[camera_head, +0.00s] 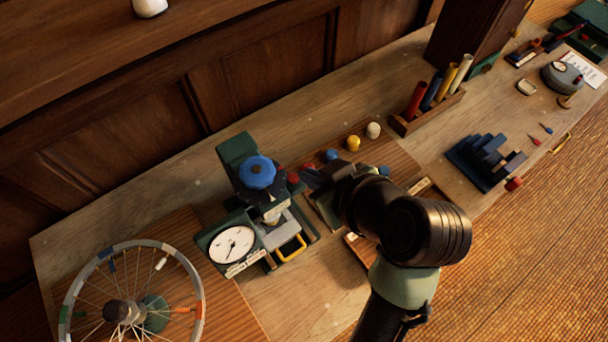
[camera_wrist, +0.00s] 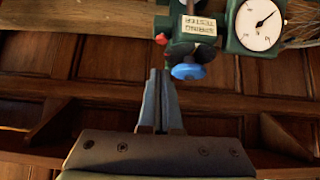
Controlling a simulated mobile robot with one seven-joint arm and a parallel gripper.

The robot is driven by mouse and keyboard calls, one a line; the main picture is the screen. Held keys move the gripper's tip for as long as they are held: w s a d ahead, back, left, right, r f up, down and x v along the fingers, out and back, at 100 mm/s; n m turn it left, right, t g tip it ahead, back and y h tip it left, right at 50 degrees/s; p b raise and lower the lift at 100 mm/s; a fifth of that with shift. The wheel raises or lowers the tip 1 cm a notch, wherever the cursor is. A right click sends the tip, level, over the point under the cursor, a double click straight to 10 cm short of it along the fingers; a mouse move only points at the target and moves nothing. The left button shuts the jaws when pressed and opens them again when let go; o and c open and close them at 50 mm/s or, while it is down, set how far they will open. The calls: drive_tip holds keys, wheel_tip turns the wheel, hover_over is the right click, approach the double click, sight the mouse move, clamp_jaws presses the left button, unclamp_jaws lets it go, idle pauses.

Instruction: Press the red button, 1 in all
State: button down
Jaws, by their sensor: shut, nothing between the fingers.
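A small round red piece (camera_head: 293,177) shows beside the blue knob (camera_head: 257,172) of the green tester in the head view. Another red piece (camera_head: 308,167) lies just behind my fingers, partly hidden. I cannot tell which of these is the red button. In the wrist view a small red knob (camera_wrist: 161,39) sits left of the blue knob (camera_wrist: 187,71), beyond my fingertips. My gripper (camera_head: 312,178) is shut and empty, to the right of the tester. Its fingers (camera_wrist: 160,76) are together in the wrist view and look apart from the red knob.
A white dial gauge (camera_head: 231,244) and yellow handle (camera_head: 291,249) are on the tester. A spoked wheel (camera_head: 197,285) stands at left. Blue, yellow (camera_head: 353,143) and white pegs stand behind my gripper. A rack of tubes (camera_head: 428,112) is farther right. Bare bench shows at front.

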drive_tip(key=v, duration=0.5)
drive_tip(key=shift+w+r, duration=0.15)
drive_tip(key=shift+r, duration=0.05)
drive_tip(key=shift+w, duration=0.1)
idle(0.5)
